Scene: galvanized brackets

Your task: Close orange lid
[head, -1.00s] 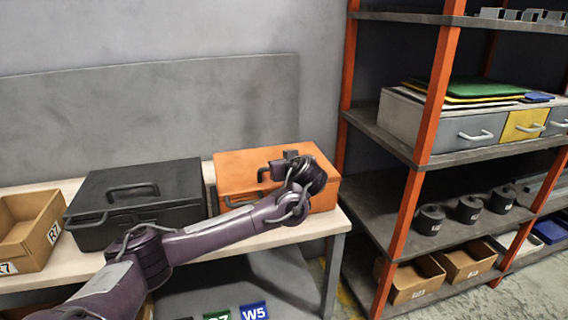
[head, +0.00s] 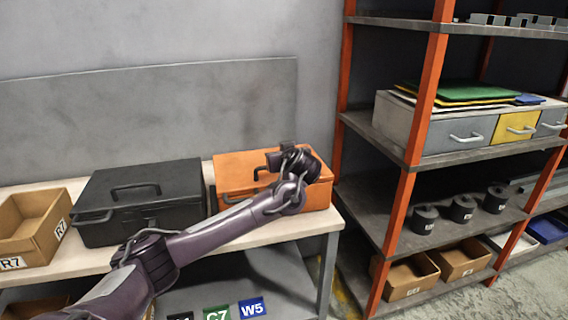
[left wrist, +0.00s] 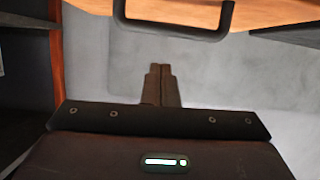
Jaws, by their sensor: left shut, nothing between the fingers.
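The orange box (head: 235,200) stands on the bench, right of the black case. Its orange lid (head: 235,165) looks down flat on the box; my arm hides its right part. A dark lid handle (head: 262,172) shows beside my wrist, and a dark handle (left wrist: 172,28) with orange surface around it shows at the top of the left wrist view. My left gripper (head: 288,148) is over the lid's rear part, partly hidden by my wrist. In the left wrist view its fingers (left wrist: 160,84) are together and empty, apart from the handle. My right gripper is out of view.
A black case (head: 140,200) stands just left of the orange box. A cardboard bin (head: 45,240) is at the bench's left. The shelving rack (head: 422,100) with orange posts rises close on the right. A grey wall is behind.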

